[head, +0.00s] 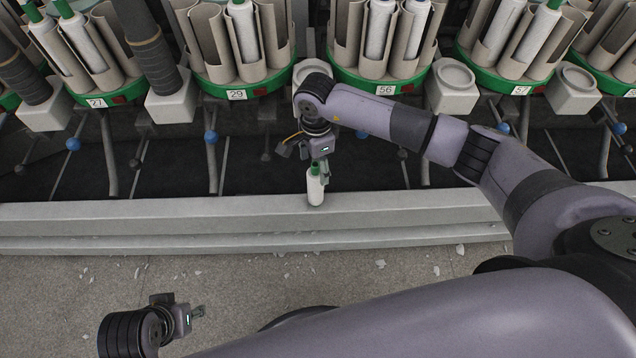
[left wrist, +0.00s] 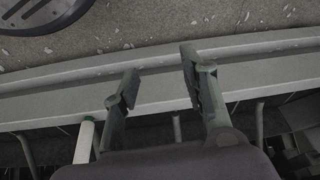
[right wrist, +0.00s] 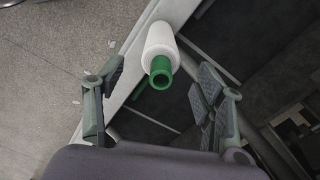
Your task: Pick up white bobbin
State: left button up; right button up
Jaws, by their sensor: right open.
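The white bobbin (head: 315,190) with a green tube end appears at the grey front rail of the machine in the head view. In the right wrist view the bobbin (right wrist: 158,42) lies just beyond the fingertips, roughly between them, its green end toward me. My right gripper (right wrist: 161,68) is open and empty; in the head view it is partly hidden beneath its wrist, close above the bobbin (head: 318,165). My left gripper (left wrist: 160,75) is open and empty, over the floor at lower left in the head view (head: 200,312). A white, green-tipped cylinder (left wrist: 84,142) shows beside its fingers.
The winder's green-based bobbin holders, including number 56 (head: 385,88) and number 29 (head: 237,94), stand along the back. Blue-knobbed levers (head: 211,137) stick out below them. The grey rail (head: 120,218) runs across the front. The floor (head: 60,290) carries scattered white scraps.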

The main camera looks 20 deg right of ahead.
aim_at(316, 174)
notch_tip(316, 174, down, 5)
jog(key=shift+a+r+b, duration=0.1)
jog(key=shift+a+b, duration=0.05)
jog(key=shift+b, duration=0.3)
pick_arm(q)
jog(key=v, duration=0.3)
pick_arm(e)
jog(key=shift+c, duration=0.6)
pick_arm(q)
jog(key=shift+f, duration=0.1)
pick_arm(e)
jog(key=c, duration=1)
jog(key=shift+r, duration=0.1)
jog(key=shift+c, duration=0.2)
